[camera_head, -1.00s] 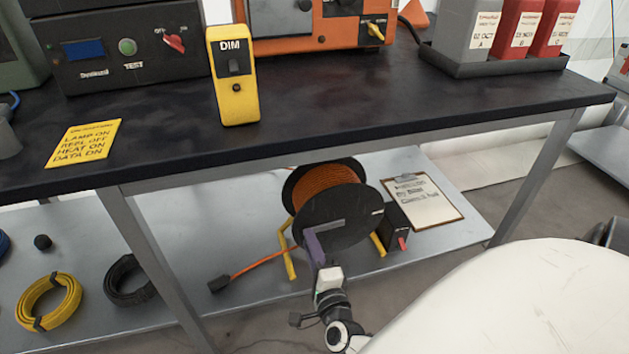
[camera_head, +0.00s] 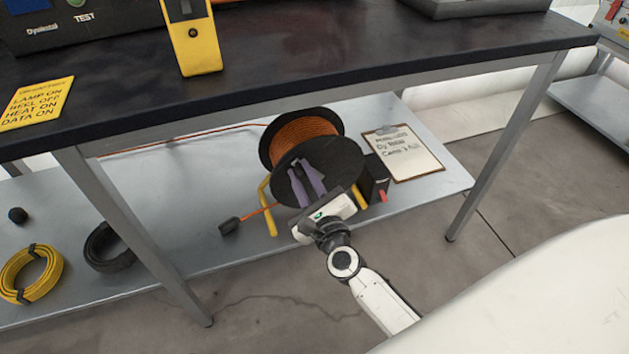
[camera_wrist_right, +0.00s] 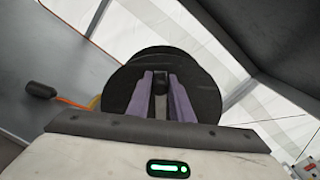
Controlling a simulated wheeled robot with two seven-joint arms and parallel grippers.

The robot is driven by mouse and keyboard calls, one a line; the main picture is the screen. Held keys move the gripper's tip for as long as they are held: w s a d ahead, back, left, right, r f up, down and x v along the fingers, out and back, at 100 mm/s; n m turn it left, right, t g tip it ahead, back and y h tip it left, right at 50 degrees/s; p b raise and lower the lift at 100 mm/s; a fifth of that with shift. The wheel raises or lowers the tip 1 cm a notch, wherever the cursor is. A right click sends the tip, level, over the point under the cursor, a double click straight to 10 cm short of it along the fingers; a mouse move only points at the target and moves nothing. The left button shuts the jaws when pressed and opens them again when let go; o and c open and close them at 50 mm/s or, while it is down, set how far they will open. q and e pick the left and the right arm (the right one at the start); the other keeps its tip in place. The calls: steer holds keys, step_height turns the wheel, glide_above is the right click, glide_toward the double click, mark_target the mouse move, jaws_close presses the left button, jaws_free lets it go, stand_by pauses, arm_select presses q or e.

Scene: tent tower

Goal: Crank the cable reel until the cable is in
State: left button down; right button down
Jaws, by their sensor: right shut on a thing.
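The cable reel (camera_head: 340,158) stands on the lower shelf, with black discs, a yellow stand and orange cable (camera_head: 303,130) wound on its drum. A short orange end with a black plug (camera_head: 229,226) lies on the shelf to its left. Another stretch of orange cable (camera_head: 200,134) runs off left behind the reel. My right gripper (camera_head: 307,182) is at the near disc. In the right wrist view its purple fingers (camera_wrist_right: 161,95) are shut on the dark crank handle (camera_wrist_right: 161,80), in front of the disc. My left gripper is not in view.
The dark bench top (camera_head: 300,70) overhangs the shelf (camera_head: 180,200), and a metal leg (camera_head: 130,235) stands left of the reel. A black box with a red part (camera_head: 375,180) and a clipboard (camera_head: 402,153) are right of the reel. Cable coils (camera_head: 30,273) lie at the left.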

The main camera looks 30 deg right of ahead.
mark_target(307, 155)
steer(key=shift+s+d+r+m, duration=0.15)
steer(key=shift+d+r+m, duration=0.15)
steer(key=shift+d+m, duration=0.35)
steer(key=shift+s+d+r+m, duration=0.1)
steer(key=shift+d+r+m, duration=0.2)
steer(key=shift+d+m, duration=0.35)
steer(key=shift+d, duration=0.15)
steer(key=c, duration=1.6)
jaws_free()
steer(key=shift+o, duration=0.2)
steer(key=shift+r, duration=0.1)
steer(key=shift+s, duration=0.15)
steer(key=s+a, duration=0.1)
steer(key=s, duration=0.9)
steer(key=shift+a, duration=0.25)
